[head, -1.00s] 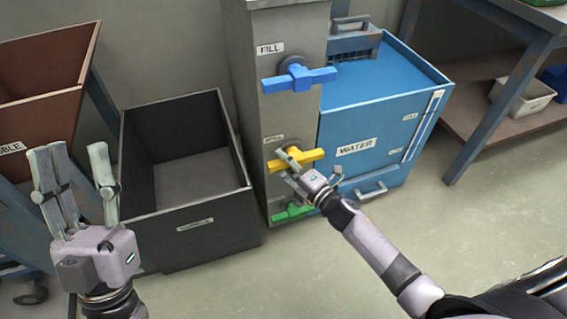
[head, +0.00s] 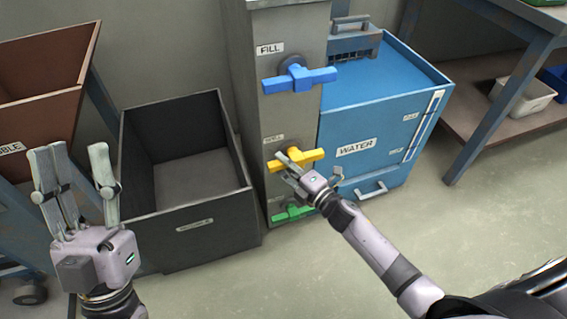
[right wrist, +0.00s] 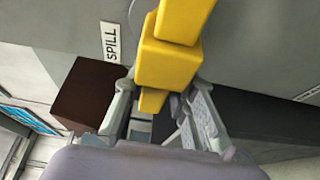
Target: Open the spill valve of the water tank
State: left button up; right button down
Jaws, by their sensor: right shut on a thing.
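The yellow spill valve handle (head: 309,156) sits on the front of the grey column, roughly crosswise and slightly tilted. It also shows in the right wrist view (right wrist: 166,64), beside the SPILL label (right wrist: 110,42). My right gripper (head: 294,164) is at the left part of the handle, its fingers on either side of the yellow bar (right wrist: 160,95), shut on it. The fingers partly hide the handle. The blue water tank (head: 385,110) stands to the right of the column. My left gripper (head: 72,165) is open and empty at the left.
A blue handle (head: 300,78) labelled FILL is above the yellow one. A green handle (head: 291,213) is below, partly hidden by my right gripper. A dark open bin (head: 200,235) stands left of the column. A workbench (head: 510,95) is at the right. The floor in front is clear.

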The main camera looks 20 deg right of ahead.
jog(key=shift+w+r, duration=0.1)
jog(key=shift+r, duration=0.25)
